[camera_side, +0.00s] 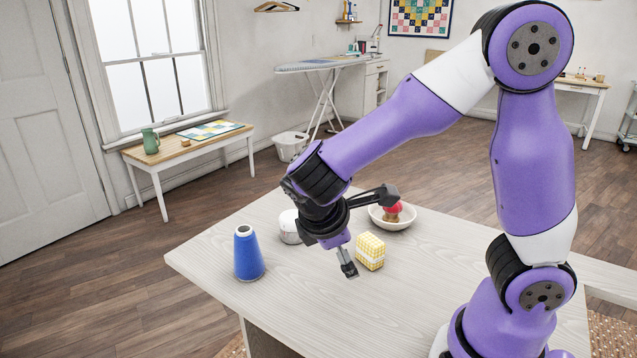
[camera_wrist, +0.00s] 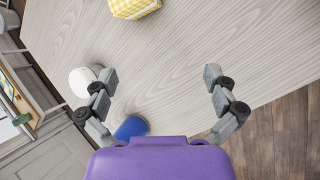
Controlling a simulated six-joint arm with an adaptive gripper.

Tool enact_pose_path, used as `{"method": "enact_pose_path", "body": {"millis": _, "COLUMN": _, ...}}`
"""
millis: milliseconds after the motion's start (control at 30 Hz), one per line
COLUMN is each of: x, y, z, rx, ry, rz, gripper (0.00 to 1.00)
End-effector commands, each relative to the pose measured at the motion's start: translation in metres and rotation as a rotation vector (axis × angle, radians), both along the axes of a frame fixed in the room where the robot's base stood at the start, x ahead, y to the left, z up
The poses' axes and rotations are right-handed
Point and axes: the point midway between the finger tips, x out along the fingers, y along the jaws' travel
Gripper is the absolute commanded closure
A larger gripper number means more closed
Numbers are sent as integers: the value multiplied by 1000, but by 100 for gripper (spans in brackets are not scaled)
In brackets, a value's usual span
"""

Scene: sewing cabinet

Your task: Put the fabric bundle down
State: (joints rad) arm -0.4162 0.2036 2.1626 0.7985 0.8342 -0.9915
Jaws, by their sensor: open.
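The fabric bundle (camera_side: 370,251) is a yellow-and-white checked block with a pale band. It rests on the pale wooden table (camera_side: 300,310). My gripper (camera_side: 349,270) is just left of the bundle in the side view, low over the table. In the wrist view the bundle (camera_wrist: 134,7) is at the top edge, partly cut off. There my gripper (camera_wrist: 162,86) has its two fingers spread wide, with only bare tabletop between them. The fingers are apart from the bundle.
A blue thread cone (camera_side: 248,254) stands near the table's left edge. A white rounded object (camera_side: 289,228) is partly hidden behind my wrist. A white bowl (camera_side: 410,219) holding a red-topped item (camera_side: 392,210) is behind the bundle. The table's front is clear.

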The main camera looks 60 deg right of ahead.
Motion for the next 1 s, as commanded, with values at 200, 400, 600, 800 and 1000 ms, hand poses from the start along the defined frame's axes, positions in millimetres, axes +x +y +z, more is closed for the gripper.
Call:
{"method": "enact_pose_path", "body": {"millis": 200, "x": -17, "y": 10, "z": 50, "rx": 396, "ry": -395, "rz": -377, "gripper": 0}}
{"method": "enact_pose_path", "body": {"millis": 400, "x": -37, "y": 25, "z": 80, "rx": 631, "ry": -604, "rz": -590, "gripper": 0}}
{"method": "enact_pose_path", "body": {"millis": 600, "x": -45, "y": 33, "z": 89, "rx": 711, "ry": -666, "rz": -656, "gripper": 0}}
{"method": "enact_pose_path", "body": {"millis": 800, "x": -45, "y": 33, "z": 89, "rx": 714, "ry": -666, "rz": -660, "gripper": 0}}
{"method": "enact_pose_path", "body": {"millis": 1000, "x": -45, "y": 33, "z": 89, "rx": 713, "ry": -666, "rz": -659, "gripper": 0}}
